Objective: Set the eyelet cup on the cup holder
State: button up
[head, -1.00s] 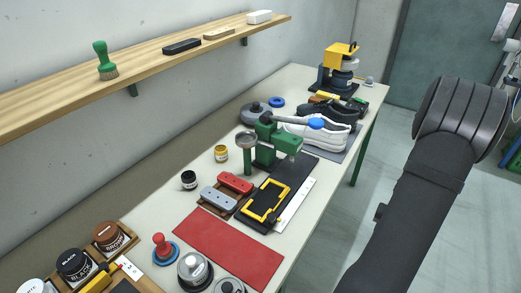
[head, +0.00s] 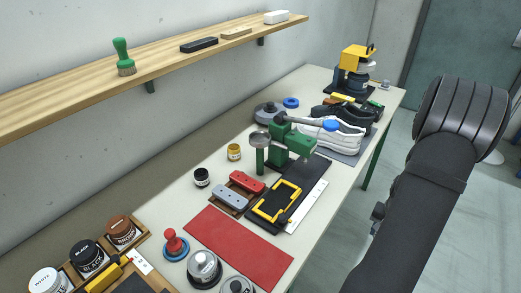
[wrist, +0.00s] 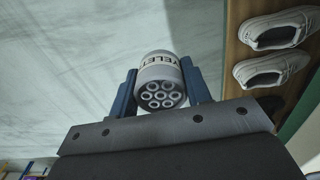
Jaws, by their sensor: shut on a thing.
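The eyelet cup (wrist: 158,66) is a small grey cup with a white label, partly readable as "EYELE", and several ring-shaped eyelets at its near end. My gripper (wrist: 160,80) is shut on it, with a blue finger on each side, in the wrist view. The cup is over grey floor there, clear of any surface. In the head view, a green press (head: 291,143) stands on the bench. A grey round dish on a green post (head: 260,140) beside it looks like the cup holder. My gripper and the cup are out of the head view.
White shoes (wrist: 274,30) stand on a wooden surface at the right of the wrist view. On the bench are a red mat (head: 238,248), a yellow frame (head: 276,201), small jars (head: 234,152), brush blocks and a shoe pair (head: 335,134). A wooden shelf (head: 160,60) runs along the wall.

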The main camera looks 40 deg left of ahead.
dwell(0.4)
jog(key=w+a+r+n, duration=0.3)
jog(key=w+a+r, duration=0.9)
jog(key=r, duration=0.4)
jog(key=a+r+n, duration=0.3)
jog(key=a+r, duration=1.1)
jog(key=r, duration=0.2)
jog(key=s+a+r+n, duration=0.2)
jog(key=s+a+r, duration=0.35)
jog(key=a, duration=0.35)
jog(key=shift+n, duration=0.6)
jog(key=s+a+f, duration=0.2)
jog(key=s+a, duration=0.1)
jog(key=s, duration=0.1)
jog(key=s+a+f, duration=0.2)
jog(key=s+a, duration=0.1)
jog(key=s, duration=0.1)
jog(key=s+a+f, duration=0.3)
jog(key=s, duration=0.1)
jog(key=shift+s+a, duration=0.25)
jog(key=shift+a, duration=0.15)
jog(key=shift+f, duration=2.5)
